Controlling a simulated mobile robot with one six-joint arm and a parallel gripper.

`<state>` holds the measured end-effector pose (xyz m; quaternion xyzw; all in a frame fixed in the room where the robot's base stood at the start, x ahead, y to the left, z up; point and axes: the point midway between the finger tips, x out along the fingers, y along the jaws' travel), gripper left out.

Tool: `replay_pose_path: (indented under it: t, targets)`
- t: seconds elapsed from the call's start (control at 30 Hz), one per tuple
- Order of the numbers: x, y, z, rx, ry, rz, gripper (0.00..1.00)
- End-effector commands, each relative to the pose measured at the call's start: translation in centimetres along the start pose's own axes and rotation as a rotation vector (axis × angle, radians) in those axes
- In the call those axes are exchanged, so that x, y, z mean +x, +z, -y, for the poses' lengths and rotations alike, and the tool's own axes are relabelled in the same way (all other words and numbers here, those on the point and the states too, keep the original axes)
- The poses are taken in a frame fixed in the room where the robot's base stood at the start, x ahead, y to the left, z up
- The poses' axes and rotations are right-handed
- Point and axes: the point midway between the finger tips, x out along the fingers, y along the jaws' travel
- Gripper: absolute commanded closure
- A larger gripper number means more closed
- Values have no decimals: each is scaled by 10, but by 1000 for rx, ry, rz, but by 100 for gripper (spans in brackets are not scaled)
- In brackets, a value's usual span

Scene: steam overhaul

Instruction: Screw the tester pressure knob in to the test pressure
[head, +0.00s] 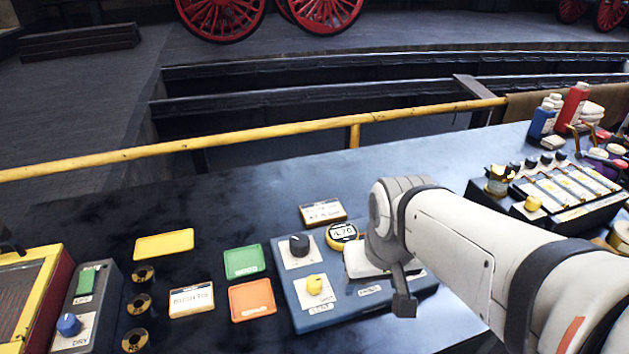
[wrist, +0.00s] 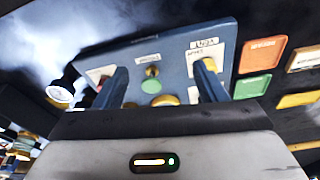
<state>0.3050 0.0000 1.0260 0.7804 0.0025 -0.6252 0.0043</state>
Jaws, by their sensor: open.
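The blue tester box (head: 300,318) lies on the dark bench in the head view. It carries a black knob (head: 299,245), a yellow knob (head: 316,284) and a round yellow-rimmed gauge (head: 343,232) that seems to read 4.70. My gripper (head: 403,300) is over the right part of the box and hides its controls there. In the wrist view the tester box (wrist: 185,38) appears turned round. My open gripper (wrist: 161,74) has a small yellow-green knob (wrist: 152,72) between its fingers, apart from both. The labels are too blurred to read surely.
Green (head: 243,262) and orange (head: 252,300) trays lie left of the box. A small label card (head: 323,212) lies behind it. A dark device with knobs (head: 560,190) and bottles (head: 543,120) stand at the right. A yellow rail (head: 250,135) runs behind the bench.

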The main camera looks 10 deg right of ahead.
Motion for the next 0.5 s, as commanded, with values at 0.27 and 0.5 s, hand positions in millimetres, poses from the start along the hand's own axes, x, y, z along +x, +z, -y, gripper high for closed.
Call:
replay_pose_path:
  t: [0.27, 0.5]
  targets:
    - [3, -72, 26, -194, -20, 75, 35]
    - [27, -153, 72, -437, -49, 163, 35]
